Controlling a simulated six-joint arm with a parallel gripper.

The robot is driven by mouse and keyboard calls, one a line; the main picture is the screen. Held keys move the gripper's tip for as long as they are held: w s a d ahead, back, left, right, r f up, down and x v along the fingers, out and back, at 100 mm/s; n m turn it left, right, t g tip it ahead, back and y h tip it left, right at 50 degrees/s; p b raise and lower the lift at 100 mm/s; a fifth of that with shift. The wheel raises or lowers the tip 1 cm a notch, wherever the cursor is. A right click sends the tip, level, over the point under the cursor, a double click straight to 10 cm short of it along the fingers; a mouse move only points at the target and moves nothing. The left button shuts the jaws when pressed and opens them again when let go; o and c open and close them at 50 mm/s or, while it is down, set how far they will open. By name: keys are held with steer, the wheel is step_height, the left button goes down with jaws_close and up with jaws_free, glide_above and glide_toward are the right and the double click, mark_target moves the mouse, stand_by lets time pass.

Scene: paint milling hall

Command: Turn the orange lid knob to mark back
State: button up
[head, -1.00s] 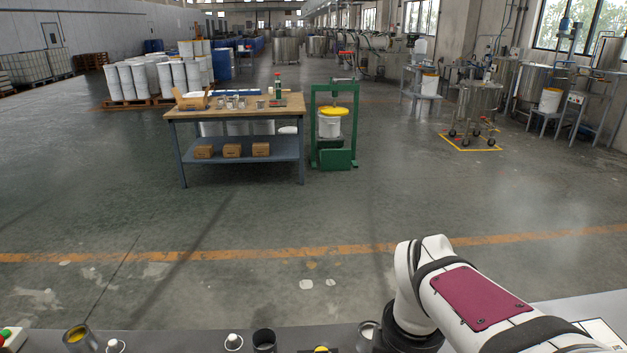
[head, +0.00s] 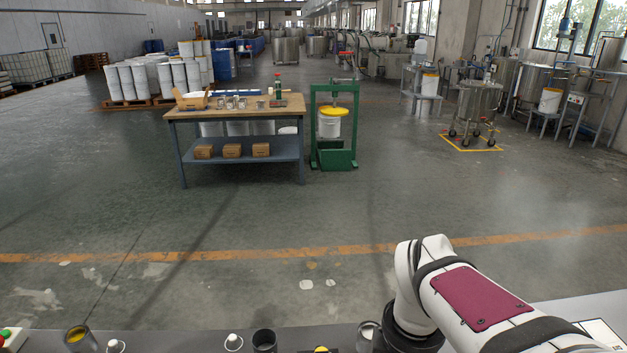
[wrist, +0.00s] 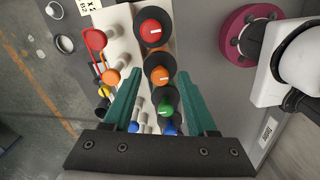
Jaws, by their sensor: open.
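In the wrist view, an orange knob (wrist: 160,75) with a short white line on its face sits on a round black base. It stands in a row between a red knob (wrist: 153,31) and a green knob (wrist: 166,104), with a blue knob (wrist: 167,127) beyond. My gripper (wrist: 159,72) is open, its two teal fingers apart, with the orange knob appearing between the fingertips. I cannot tell how far above it they are. No contact shows. In the head view my gripper and the knobs are out of sight.
Left of the row, on a pale strip, are a red loop-shaped object (wrist: 95,40) and an orange round object (wrist: 112,76). A magenta flange (wrist: 236,38) lies to the right. In the head view, a dark cup (head: 264,341) stands along the near bench edge.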

step_height(320, 180, up, 16)
steer(key=shift+f, duration=0.15)
steer(key=s+a+f+m+y, duration=0.1)
steer(key=s+a+f+m, duration=0.2)
steer(key=s+f+m, duration=0.3)
steer(key=s+a+f+m, duration=0.3)
steer(key=s+f+m, duration=0.4)
steer(key=f+m, duration=0.5)
steer(key=m, duration=0.2)
steer(key=shift+a+m+y, duration=0.3)
steer(key=shift+y, duration=0.1)
stand_by(0.3)
